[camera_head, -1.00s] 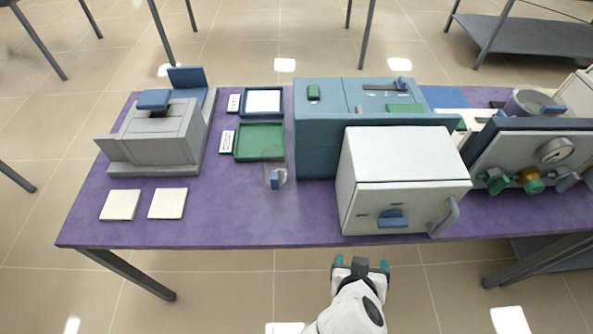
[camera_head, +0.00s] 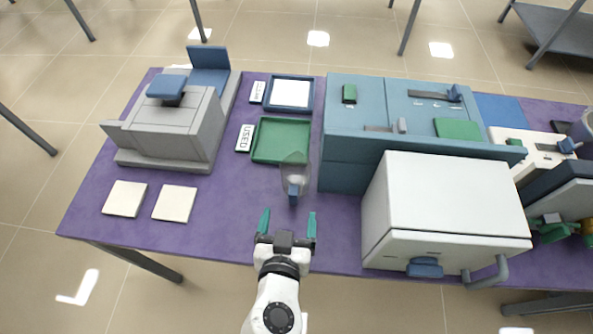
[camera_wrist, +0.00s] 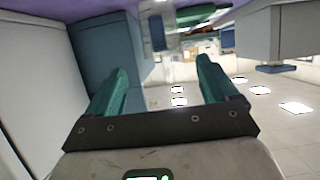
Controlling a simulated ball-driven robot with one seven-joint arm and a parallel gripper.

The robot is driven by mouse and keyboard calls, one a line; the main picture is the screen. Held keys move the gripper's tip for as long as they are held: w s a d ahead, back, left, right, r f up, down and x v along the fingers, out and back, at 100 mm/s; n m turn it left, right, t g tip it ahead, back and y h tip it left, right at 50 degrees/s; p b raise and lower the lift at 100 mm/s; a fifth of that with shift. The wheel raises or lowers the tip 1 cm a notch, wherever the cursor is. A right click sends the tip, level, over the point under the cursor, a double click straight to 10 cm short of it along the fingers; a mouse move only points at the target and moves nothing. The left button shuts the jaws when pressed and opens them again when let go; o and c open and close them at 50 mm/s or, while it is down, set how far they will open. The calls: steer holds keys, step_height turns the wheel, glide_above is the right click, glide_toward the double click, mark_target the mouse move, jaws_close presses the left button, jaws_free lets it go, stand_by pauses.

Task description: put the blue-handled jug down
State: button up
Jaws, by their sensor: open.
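The clear jug with a blue handle (camera_head: 294,178) stands on the purple table, just in front of the green tray (camera_head: 281,140). Its handle faces the front edge. My gripper (camera_head: 288,222) is open and empty at the table's front edge, a short way in front of the handle and apart from it. In the wrist view the picture is upside down, and my two green fingers (camera_wrist: 163,85) are spread wide with nothing between them. A small blue piece there may be the jug's handle, but I cannot tell.
A white furnace (camera_head: 445,195) stands close on the right, with a teal unit (camera_head: 345,178) behind it. A grey device (camera_head: 170,130) is at the left. Two pale tiles (camera_head: 125,198) (camera_head: 174,204) lie front left. The purple table (camera_head: 235,210) is bare left of my gripper.

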mark_target(293, 194)
steer(key=p+x, duration=0.2)
steer(key=x, duration=0.8)
steer(key=shift+w+f, duration=0.1)
steer(key=shift+w, duration=0.1)
steer(key=c, duration=1.1)
steer(key=shift+c, duration=0.2)
